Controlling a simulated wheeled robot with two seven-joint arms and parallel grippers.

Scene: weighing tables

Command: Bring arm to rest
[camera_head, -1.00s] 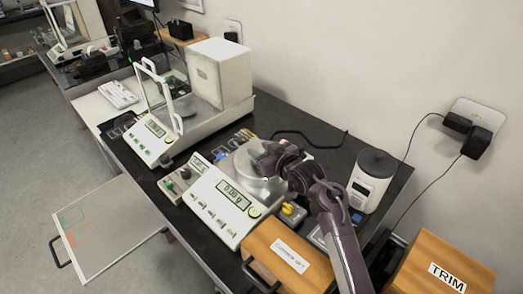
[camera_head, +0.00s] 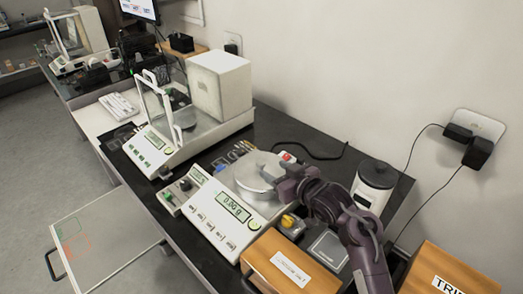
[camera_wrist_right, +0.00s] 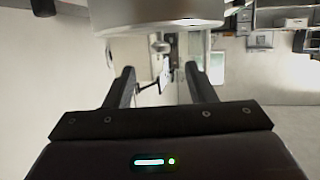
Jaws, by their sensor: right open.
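My right arm comes in from the lower right in the head view. Its gripper (camera_head: 270,176) is beside the round metal pan (camera_head: 252,168) of the front balance (camera_head: 212,212), whose display reads about zero. In the right wrist view the gripper (camera_wrist_right: 160,88) has its two dark fingers apart, with nothing between them. A pale round-edged body (camera_wrist_right: 160,14) fills the top of that view, close beyond the fingers. My left gripper is not in view.
An enclosed balance (camera_head: 170,130) with a white box (camera_head: 220,85) stands farther back. A wooden box (camera_head: 290,265), a TRIM box (camera_head: 445,275) and a white cylindrical device (camera_head: 373,185) are near my right arm. A pull-out board (camera_head: 110,240) is at lower left.

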